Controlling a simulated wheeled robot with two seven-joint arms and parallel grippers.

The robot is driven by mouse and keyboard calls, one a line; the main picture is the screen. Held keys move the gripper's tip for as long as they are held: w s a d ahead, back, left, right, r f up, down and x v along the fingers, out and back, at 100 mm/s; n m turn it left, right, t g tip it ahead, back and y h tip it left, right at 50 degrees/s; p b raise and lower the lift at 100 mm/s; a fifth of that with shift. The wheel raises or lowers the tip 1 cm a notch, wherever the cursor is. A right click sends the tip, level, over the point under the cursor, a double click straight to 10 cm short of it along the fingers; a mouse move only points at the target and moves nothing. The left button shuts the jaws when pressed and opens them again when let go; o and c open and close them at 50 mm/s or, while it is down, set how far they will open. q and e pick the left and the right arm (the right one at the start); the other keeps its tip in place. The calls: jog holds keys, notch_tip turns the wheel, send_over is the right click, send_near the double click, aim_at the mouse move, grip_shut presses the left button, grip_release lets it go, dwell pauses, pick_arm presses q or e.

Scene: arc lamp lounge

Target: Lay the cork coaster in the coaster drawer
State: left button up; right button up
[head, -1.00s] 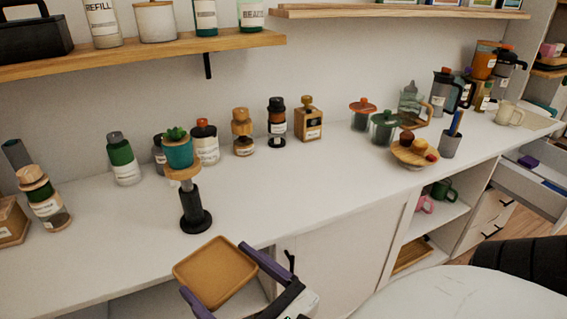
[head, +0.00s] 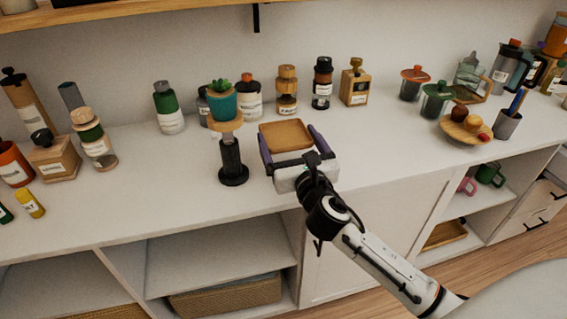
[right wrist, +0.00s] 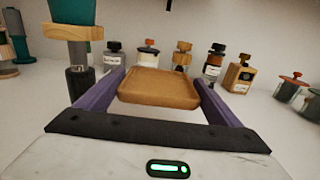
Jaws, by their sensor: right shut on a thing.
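The cork coaster (head: 285,135) looks like a square tan piece with a slightly raised rim. My right gripper (head: 289,152) is shut on it, with a purple finger along each side. It lies roughly flat over the white counter, right of the plant stand; I cannot tell how high. In the right wrist view the coaster (right wrist: 158,88) sits between the two fingers. Drawer fronts (head: 532,218) with dark handles show at the far right of the counter unit; I cannot tell which is the coaster drawer. My left gripper is out of view.
A potted plant on a black-footed stand (head: 232,160) stands close left of my right gripper. Several jars and bottles (head: 322,85) line the wall behind. A wooden board with small items (head: 466,128) stands at right. The counter's front middle (head: 370,150) is clear.

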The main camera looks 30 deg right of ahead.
notch_tip(320, 180, down, 5)
jog(key=shift+f+b, duration=0.1)
jog(key=shift+b, duration=0.9)
jog(key=shift+f, duration=0.5)
notch_tip(320, 180, down, 3)
jog(key=shift+f+b, duration=0.2)
jog(key=shift+b, duration=0.95)
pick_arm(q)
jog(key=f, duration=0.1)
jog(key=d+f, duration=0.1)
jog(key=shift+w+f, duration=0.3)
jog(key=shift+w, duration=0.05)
pick_arm(e)
jog(key=shift+f, duration=0.1)
jog(key=o, duration=0.9)
